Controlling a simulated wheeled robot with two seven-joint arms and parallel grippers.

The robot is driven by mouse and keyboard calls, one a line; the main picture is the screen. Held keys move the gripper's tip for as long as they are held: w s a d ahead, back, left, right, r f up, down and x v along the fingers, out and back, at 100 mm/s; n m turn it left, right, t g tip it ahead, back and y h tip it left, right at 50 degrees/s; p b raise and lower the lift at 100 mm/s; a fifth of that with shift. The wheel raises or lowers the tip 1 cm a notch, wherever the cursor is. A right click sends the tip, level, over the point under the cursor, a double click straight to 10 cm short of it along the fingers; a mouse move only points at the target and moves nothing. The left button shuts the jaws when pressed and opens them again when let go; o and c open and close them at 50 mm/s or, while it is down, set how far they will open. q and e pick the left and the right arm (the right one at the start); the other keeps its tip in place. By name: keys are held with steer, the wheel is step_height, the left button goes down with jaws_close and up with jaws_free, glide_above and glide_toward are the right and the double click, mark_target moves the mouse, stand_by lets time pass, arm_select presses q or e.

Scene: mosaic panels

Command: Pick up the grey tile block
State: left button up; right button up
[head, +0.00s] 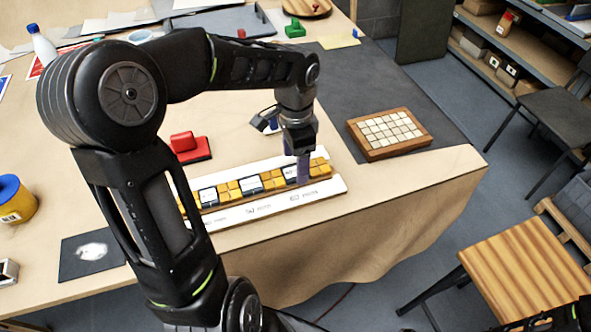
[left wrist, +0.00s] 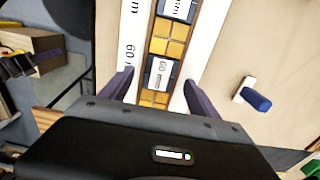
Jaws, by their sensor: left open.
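A row of yellow tile blocks and dark grey tile blocks with white labels lies on a long white board (head: 325,188). Grey blocks show in the head view, one near the middle of the row (head: 249,186). In the left wrist view, a grey tile block (left wrist: 158,75) labelled "60 mm" lies between yellow blocks. My left gripper (head: 303,172) is at the right part of the row, pointing down. In the left wrist view its open fingers (left wrist: 158,82) straddle the row, with nothing seen gripped.
A wooden tray (head: 385,151) of pale tiles stands right of the row. A red block (head: 190,148) lies behind it. A yellow roll (head: 14,198) with a blue top is at the left. The table's front edge is close to the board.

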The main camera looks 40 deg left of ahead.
mark_target(295, 171)
arm_select(q)
step_height(295, 171, down, 2)
steer(key=shift+f, duration=0.1)
steer(key=shift+c, duration=0.4)
steer(key=c, duration=1.5)
steer(key=shift+o, duration=0.2)
step_height(295, 171, up, 10)
steer(key=shift+b, duration=0.45)
